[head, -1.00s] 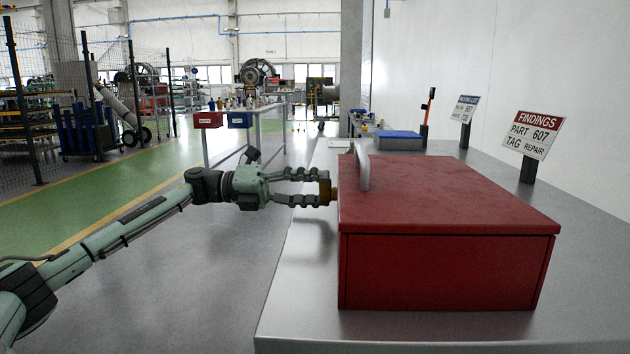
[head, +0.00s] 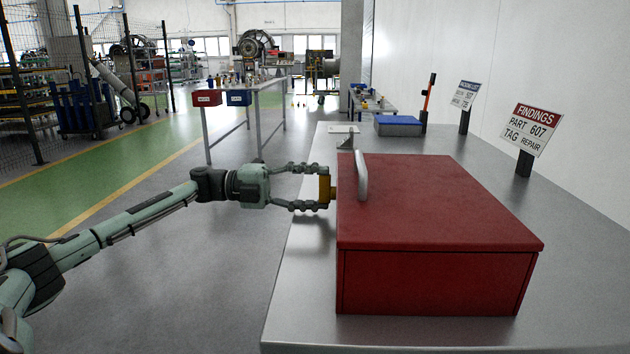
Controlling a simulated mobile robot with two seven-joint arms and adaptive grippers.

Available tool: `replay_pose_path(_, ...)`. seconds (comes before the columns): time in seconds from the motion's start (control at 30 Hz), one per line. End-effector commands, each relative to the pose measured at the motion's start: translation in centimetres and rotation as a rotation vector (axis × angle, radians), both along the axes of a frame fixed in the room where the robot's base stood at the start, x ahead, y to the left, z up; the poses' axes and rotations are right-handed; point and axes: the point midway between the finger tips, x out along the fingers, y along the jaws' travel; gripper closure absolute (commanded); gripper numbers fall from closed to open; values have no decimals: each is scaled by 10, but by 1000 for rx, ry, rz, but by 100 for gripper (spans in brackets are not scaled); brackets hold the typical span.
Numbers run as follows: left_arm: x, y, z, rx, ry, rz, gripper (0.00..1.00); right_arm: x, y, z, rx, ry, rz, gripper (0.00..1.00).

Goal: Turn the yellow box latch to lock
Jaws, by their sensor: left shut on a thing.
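A red box (head: 440,215) with a closed lid and a grey handle (head: 362,176) stands on a metal table. The yellow latch (head: 324,188) is on the box's left side, near the handle. My left gripper (head: 322,188) reaches in from the left, level with the latch, and its two fingers are shut on it from above and below. The fingers partly cover the latch, so its exact turn angle is hard to tell. My right gripper is not in view.
The metal table (head: 585,265) is bare around the box. A white wall closes off the right. The floor at left is open.

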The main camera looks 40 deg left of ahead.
Motion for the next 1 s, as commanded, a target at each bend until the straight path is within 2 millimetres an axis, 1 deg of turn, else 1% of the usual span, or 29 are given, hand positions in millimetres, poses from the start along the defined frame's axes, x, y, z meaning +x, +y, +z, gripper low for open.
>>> replay_pose_path(0.2,0,1,0,-17,26,1,76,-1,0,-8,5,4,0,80)
replay_pose_path(0.57,0,1,0,-20,30,1,76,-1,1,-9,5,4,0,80)
replay_pose_path(0.6,0,1,0,-20,30,1,44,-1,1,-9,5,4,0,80)
replay_pose_path(0.7,0,0,0,-20,30,1,32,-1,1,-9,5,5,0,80)
replay_pose_path(0.77,0,0,0,-19,29,1,26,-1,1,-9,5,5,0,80)
replay_pose_path(1.0,0,0,-1,-17,30,0,26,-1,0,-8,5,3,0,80)
